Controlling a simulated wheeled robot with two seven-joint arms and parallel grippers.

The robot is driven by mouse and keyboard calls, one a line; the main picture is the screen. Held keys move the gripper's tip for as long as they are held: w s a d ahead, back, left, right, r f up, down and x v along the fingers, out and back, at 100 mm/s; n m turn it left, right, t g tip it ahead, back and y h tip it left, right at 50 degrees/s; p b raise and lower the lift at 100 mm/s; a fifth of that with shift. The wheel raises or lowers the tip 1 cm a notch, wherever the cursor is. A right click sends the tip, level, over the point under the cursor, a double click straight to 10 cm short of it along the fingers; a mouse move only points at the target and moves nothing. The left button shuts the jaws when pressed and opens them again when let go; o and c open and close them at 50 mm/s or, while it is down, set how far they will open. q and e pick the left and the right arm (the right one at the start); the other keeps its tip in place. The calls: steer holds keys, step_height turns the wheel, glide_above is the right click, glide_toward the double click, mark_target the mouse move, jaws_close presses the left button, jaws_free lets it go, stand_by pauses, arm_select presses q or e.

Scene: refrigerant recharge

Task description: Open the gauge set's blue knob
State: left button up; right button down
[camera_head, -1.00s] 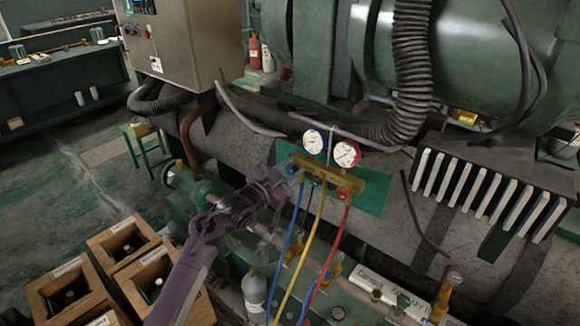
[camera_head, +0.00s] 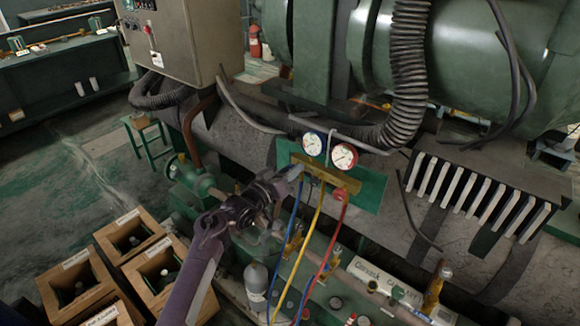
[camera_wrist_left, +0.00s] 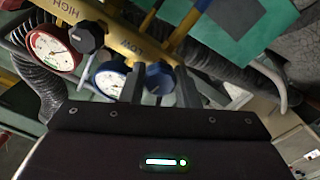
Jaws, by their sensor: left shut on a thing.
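The gauge set has a yellow manifold (camera_head: 328,176) on a green panel, with a blue-rimmed gauge (camera_head: 313,143) and a red-rimmed gauge (camera_head: 344,156) above it. My left gripper (camera_head: 294,172) reaches the manifold's left end from the lower left. In the left wrist view its two grey fingers stand either side of the blue knob (camera_wrist_left: 159,77) and are shut on it. The blue gauge (camera_wrist_left: 110,78) is beside it, partly behind a finger. A dark knob (camera_wrist_left: 87,37) sits near the red gauge (camera_wrist_left: 50,49). In the head view the blue knob is mostly hidden by my gripper. My right gripper is not in view.
Blue (camera_head: 290,245), yellow (camera_head: 306,245) and red (camera_head: 331,240) hoses hang below the manifold. A grey cylinder (camera_head: 255,285) stands beneath my left arm. Wooden boxes (camera_head: 78,282) are at lower left. A thick black corrugated hose (camera_head: 409,70) runs behind the gauges.

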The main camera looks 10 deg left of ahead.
arm_select(q)
steer(key=shift+n+p, duration=0.8)
steer(key=shift+n, duration=1.2)
steer(key=o, duration=1)
steer(key=shift+c, duration=0.2)
steer(key=shift+s, duration=0.1)
steer(key=b+v, duration=0.1)
steer(key=v, duration=0.6)
steer(key=shift+s+a, duration=0.25)
